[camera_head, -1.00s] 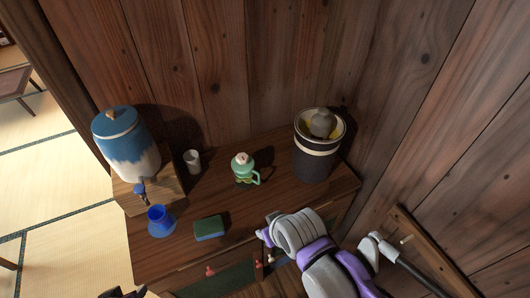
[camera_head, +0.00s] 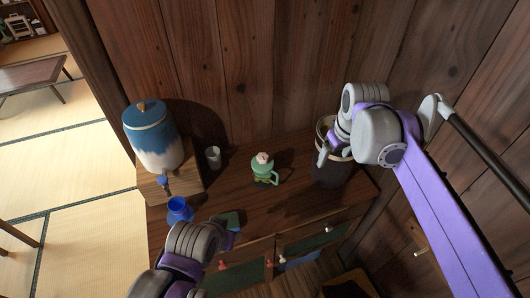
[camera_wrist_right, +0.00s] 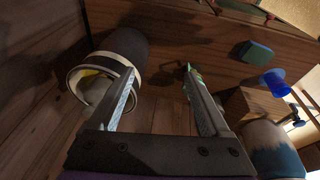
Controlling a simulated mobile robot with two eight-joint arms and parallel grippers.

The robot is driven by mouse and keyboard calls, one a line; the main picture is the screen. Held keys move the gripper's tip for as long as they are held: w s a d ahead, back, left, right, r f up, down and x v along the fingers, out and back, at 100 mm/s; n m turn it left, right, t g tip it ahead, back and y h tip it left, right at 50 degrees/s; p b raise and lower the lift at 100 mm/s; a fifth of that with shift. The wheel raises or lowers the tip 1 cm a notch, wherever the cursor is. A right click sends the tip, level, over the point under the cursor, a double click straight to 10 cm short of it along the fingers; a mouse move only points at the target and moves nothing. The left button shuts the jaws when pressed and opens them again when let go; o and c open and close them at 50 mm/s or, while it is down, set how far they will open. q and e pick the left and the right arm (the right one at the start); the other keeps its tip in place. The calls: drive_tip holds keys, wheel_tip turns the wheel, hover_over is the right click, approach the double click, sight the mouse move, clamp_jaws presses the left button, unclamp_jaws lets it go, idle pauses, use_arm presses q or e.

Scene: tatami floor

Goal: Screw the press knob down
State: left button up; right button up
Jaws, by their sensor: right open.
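The press is a dark tub (camera_head: 328,175) with a cream rim at the right end of the wooden cabinet. In the head view my right gripper (camera_head: 332,154) is over its top and hides most of it. In the right wrist view the tub (camera_wrist_right: 126,46) lies on its side in the picture, with yellow contents and a pale grey piece (camera_wrist_right: 95,88), likely the knob, inside the rim. My right gripper (camera_wrist_right: 160,72) is open, its left finger across the rim in the picture and nothing visible held. My left gripper (camera_head: 222,238) is by the sponge; its jaws are unclear.
A green lidded mug (camera_head: 265,172), white cup (camera_head: 213,158), blue cup (camera_head: 179,210) and green-topped sponge (camera_head: 232,217) stand on the cabinet. A blue-white dispenser (camera_head: 155,140) rests on a wooden box at left. Wooden walls close in behind and right.

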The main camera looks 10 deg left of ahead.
drive_tip(key=w+a+n+g, duration=0.1)
drive_tip(key=w+a+n, duration=0.3)
drive_tip(key=w+a, duration=0.5)
drive_tip(key=n+g, duration=0.2)
drive_tip(key=n, duration=0.2)
hover_over(263, 156)
wheel_tip(263, 156, down, 6)
drive_tip(key=shift+h, duration=0.4)
wheel_tip(263, 156, down, 10)
drive_tip(key=shift+s+a+r+b, duration=0.1)
drive_tip(key=shift+r+b, duration=0.05)
drive_tip(key=shift+b, duration=0.45)
drive_tip(key=shift+f, duration=0.5)
use_arm(q)
drive_tip(key=shift+s+f, duration=0.25)
drive_tip(key=shift+f, duration=0.25)
drive_tip(key=shift+s+f, duration=0.2)
drive_tip(key=shift+f, duration=0.25)
use_arm(e)
clamp_jaws()
